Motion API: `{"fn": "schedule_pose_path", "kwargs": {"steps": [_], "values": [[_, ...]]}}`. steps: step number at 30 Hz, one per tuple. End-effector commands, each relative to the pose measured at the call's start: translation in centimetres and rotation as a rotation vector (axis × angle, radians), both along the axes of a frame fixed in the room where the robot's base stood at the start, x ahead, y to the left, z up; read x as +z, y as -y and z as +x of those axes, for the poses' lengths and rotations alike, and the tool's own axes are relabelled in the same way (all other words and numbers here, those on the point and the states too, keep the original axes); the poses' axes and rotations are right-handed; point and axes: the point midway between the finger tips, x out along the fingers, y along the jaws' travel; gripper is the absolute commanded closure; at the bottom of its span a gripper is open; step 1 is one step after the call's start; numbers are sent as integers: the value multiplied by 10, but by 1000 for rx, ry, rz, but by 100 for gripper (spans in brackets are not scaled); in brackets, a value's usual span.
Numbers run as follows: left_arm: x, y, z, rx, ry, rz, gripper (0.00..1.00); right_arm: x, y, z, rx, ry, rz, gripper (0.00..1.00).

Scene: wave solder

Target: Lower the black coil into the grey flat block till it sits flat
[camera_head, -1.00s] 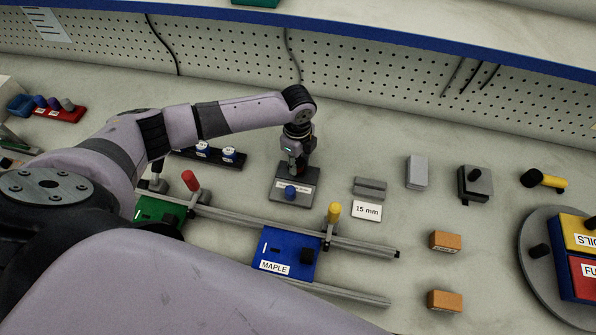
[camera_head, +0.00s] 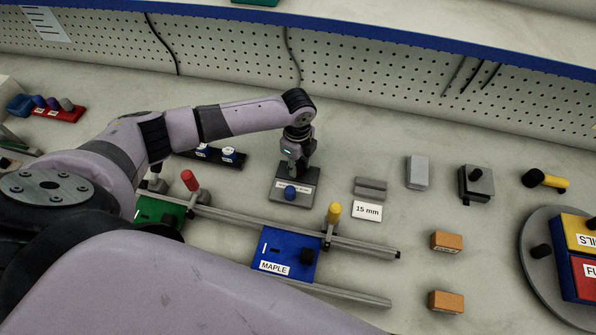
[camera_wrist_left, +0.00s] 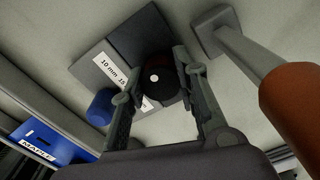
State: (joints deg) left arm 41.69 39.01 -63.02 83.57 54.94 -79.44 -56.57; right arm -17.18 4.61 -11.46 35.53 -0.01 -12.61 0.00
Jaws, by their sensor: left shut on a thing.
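My left gripper (camera_head: 296,172) points down over the far part of the block. In the left wrist view its fingers (camera_wrist_left: 168,92) are shut on the black coil (camera_wrist_left: 156,90), a dark round piece with a white dot on top. The coil's underside is hidden, so I cannot tell whether it touches the block. My right gripper is out of view.
A red-handled clamp (camera_head: 190,181) and a yellow-handled clamp (camera_head: 333,214) stand by the metal rails. A blue MAPLE board (camera_head: 270,248) lies in front. A grey piece (camera_head: 370,187) sits right of the block. A dark rack (camera_head: 232,163) is behind left.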

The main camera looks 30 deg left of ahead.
Motion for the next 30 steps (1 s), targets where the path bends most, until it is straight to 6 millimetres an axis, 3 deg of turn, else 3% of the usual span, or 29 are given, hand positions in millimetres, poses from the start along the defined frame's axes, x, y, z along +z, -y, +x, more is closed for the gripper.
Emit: {"fn": "schedule_pose_path", "kwargs": {"steps": [8,9,19,30], "values": [[-2,0,0,0,0,0,100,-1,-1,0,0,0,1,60],[-2,0,0,0,0,0,71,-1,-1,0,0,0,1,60],[-2,0,0,0,0,0,49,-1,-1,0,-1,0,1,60],[-2,0,0,0,0,0,48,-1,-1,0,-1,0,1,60]]}}
